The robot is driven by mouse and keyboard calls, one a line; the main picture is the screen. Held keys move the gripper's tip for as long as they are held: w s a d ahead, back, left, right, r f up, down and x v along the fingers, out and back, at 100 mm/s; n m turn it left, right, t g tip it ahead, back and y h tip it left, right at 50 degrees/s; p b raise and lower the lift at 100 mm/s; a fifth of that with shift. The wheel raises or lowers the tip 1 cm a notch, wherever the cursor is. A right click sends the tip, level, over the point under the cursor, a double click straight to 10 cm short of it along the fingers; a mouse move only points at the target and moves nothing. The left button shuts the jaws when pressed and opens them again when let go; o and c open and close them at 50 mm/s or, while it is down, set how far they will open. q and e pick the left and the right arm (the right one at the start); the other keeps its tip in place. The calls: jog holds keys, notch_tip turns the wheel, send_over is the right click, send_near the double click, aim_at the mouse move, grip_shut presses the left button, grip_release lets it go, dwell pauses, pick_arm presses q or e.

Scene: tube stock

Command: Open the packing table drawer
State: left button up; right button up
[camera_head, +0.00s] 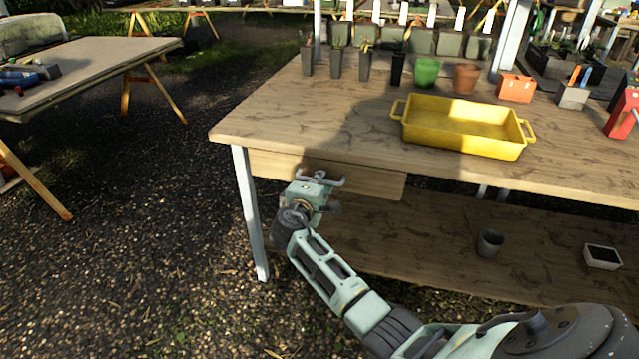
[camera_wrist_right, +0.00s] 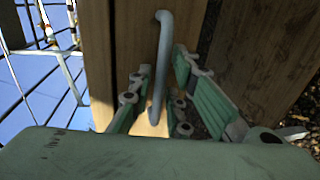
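The wooden packing table (camera_head: 300,120) stands ahead, with a wooden drawer (camera_head: 375,184) under the left part of its front edge. The drawer front sits close under the tabletop and looks shut. Its curved grey metal handle (camera_wrist_right: 163,60) shows in the right wrist view. My right gripper (camera_head: 318,184) is at the drawer front. In the right wrist view its two green-padded fingers (camera_wrist_right: 168,95) stand apart, one on each side of the handle, with a gap on the right side. The left gripper is not in view.
A yellow tray (camera_head: 462,148) and several pots, including a green pot (camera_head: 427,72), stand on the tabletop. A lower shelf (camera_head: 420,240) holds a grey pot (camera_head: 490,242) and a small white box (camera_head: 602,257). A metal table leg (camera_head: 251,215) stands left of my gripper. Gravel ground in front is clear.

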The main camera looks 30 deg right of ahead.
jog(key=shift+w+d+f, duration=0.1)
jog(key=shift+w+d, duration=0.15)
jog(key=shift+d, duration=0.05)
jog(key=shift+c, duration=0.5)
grip_shut()
